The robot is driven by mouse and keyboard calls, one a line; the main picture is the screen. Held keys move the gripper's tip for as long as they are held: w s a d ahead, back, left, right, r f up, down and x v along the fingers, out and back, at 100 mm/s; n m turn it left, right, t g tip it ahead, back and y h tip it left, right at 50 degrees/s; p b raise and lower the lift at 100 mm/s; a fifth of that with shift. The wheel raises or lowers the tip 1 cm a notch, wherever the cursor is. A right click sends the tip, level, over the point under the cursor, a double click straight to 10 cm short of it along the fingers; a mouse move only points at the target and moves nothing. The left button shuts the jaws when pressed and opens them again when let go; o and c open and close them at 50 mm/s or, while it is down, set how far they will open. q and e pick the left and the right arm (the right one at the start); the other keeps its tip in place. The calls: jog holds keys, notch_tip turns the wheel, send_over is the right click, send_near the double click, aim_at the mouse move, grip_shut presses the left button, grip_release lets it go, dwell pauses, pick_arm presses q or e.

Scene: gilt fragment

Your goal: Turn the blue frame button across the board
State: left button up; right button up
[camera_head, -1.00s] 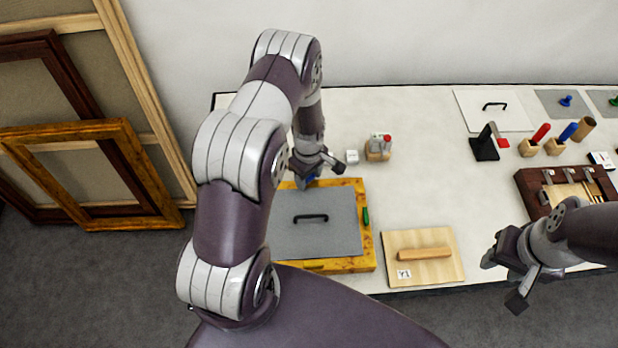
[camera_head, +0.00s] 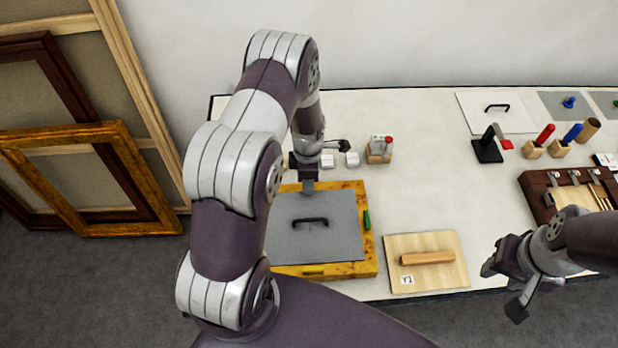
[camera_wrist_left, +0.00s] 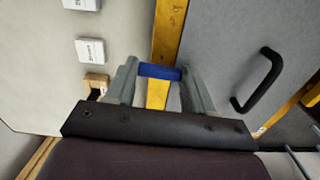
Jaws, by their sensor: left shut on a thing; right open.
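The gilt frame (camera_head: 370,255) lies on the table with a grey board (camera_head: 335,240) inside it and a black handle (camera_head: 310,222) on the board. The blue frame button (camera_wrist_left: 158,71) shows in the left wrist view, lying across the frame's rail with one end near the board's edge. My left gripper (camera_wrist_left: 162,85) has its two fingers on either side of the button, shut on it. In the head view my left gripper (camera_head: 308,185) covers the button. A green button (camera_head: 366,219) sits on the right rail. My right gripper (camera_head: 503,282) is open and empty at the front right.
White blocks (camera_head: 352,160) and a small wooden holder (camera_head: 379,150) stand behind the frame. A wooden board with a bar handle (camera_head: 427,258) lies to its right. A dark tool tray (camera_head: 540,200) is farther right. The middle of the table is clear.

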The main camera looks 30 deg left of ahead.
pick_arm(q)
jog(key=shift+s+n, duration=0.1)
jog(key=shift+n, duration=0.3)
jog(key=o, duration=0.8)
jog(key=shift+o, duration=1.2)
jog(key=shift+a+f, duration=0.1)
jog(key=shift+a, duration=0.15)
jog(key=shift+r, duration=0.3)
notch_tip(320, 180, up, 12)
jog(key=b, duration=0.3)
